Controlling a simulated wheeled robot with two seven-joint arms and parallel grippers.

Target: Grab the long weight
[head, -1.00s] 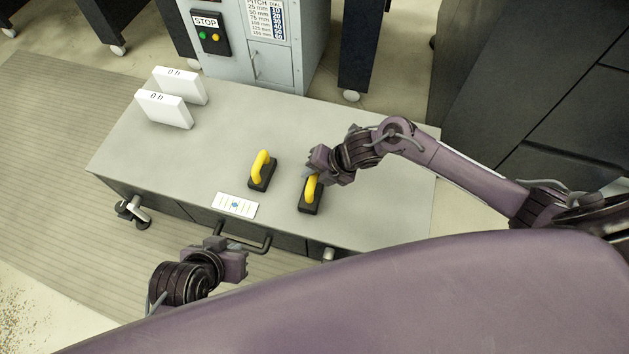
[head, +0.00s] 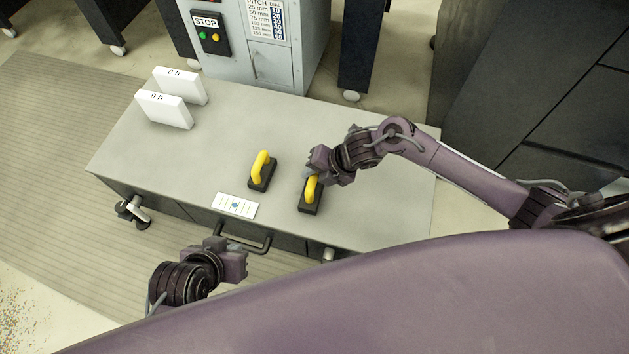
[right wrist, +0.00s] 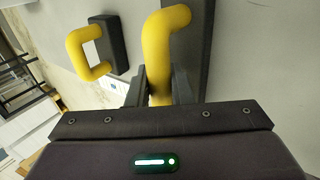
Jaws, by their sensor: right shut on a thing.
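Two dark weights with yellow handles stand on the grey cart top. The right weight (head: 311,205) has my right gripper (head: 312,174) at its handle. In the right wrist view the fingers (right wrist: 160,90) are shut around its yellow handle (right wrist: 160,50), and its dark base lies behind. The other weight (head: 262,174) stands to the left, apart from the gripper; it also shows in the right wrist view (right wrist: 88,50). I cannot tell surely which is longer, though the held one's base looks longer in the wrist view. My left gripper (head: 236,262) is empty in front of the cart; its fingers are unclear.
A small white card (head: 237,205) lies near the front edge of the cart top (head: 190,150). Two white blocks (head: 164,110) stand at the back left. A grey cabinet (head: 258,45) stands behind. A dark handle bar (head: 245,246) sticks out in front.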

